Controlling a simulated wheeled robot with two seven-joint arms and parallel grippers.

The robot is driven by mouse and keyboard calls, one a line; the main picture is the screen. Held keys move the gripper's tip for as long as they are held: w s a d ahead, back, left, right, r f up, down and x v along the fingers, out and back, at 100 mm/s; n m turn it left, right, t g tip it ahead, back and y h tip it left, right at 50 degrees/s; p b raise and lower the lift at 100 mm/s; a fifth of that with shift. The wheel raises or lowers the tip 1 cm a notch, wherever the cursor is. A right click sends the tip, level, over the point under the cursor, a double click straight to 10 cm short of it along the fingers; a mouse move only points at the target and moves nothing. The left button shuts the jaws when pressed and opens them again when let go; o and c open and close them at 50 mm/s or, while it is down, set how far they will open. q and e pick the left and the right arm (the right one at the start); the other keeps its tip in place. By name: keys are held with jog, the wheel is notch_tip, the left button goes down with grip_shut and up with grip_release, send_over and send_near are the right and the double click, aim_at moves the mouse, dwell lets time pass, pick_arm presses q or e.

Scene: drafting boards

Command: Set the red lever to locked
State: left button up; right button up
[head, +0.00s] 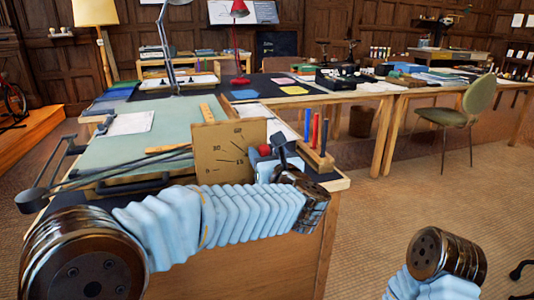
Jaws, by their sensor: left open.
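The red lever's round red knob (265,150) shows at the right edge of an upright wooden panel (222,150). The panel carries dark angle lines and numbers. The rest of the lever is mostly hidden, and I cannot tell its setting. My left gripper (277,153) is just right of the knob, with dark fingers close to it. It is open, and I cannot tell whether it touches the knob. My left forearm covers the area below the panel. My right arm shows at the lower right, but its gripper is not clearly visible.
A drafting board (125,145) with a paper sheet lies left of the panel. A wooden holder (318,158) with blue and red upright pieces stands just right of my gripper. A green chair (478,100) is farther right. Open floor lies at the right.

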pick_arm(q)
jog(key=shift+c, duration=0.3)
grip_shut()
